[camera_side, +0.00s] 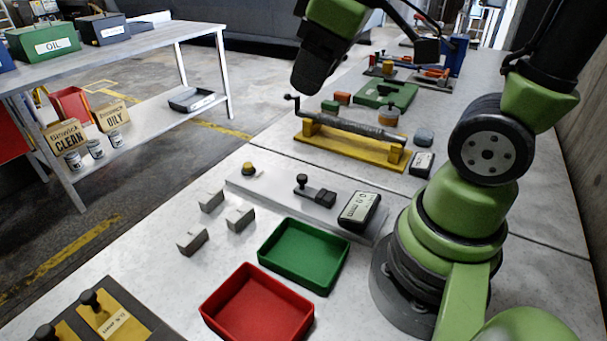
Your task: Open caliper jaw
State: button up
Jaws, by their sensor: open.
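A caliper-like fixture lies on a light grey plate (244,181) in the middle of the bench. It has a dark slider (320,197) with an upright black knob (301,181). Beside it is a black readout (359,210) that appears to show 0.0 mm. A yellow button (248,169) sits at the plate's far left end. My gripper (307,88) is the dark end of my arm at the top centre. It hangs above and behind the fixture, clear of it, and is open. Its fingers are hard to make out.
Several grey blocks (240,217) lie left of the plate. A green tray (270,276) and a red tray (215,311) stand in front. Behind is a yellow stand (322,141) carrying a metal rod. Knobbed yellow plates (108,315) lie at lower left.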

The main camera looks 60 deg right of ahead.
jog(key=w+d+f+n+g, duration=0.3)
jog(key=w+d+f+n, duration=0.2)
jog(key=f+n, duration=0.2)
jog(key=n+g, duration=0.2)
jog(key=n, duration=0.2)
send_over(302, 176)
notch_tip(302, 176, down, 7)
jog(key=shift+h, duration=0.3)
notch_tip(302, 176, down, 10)
jog(key=shift+r, duration=0.1)
jog(key=shift+n, duration=0.3)
jog(key=shift+c, duration=0.4)
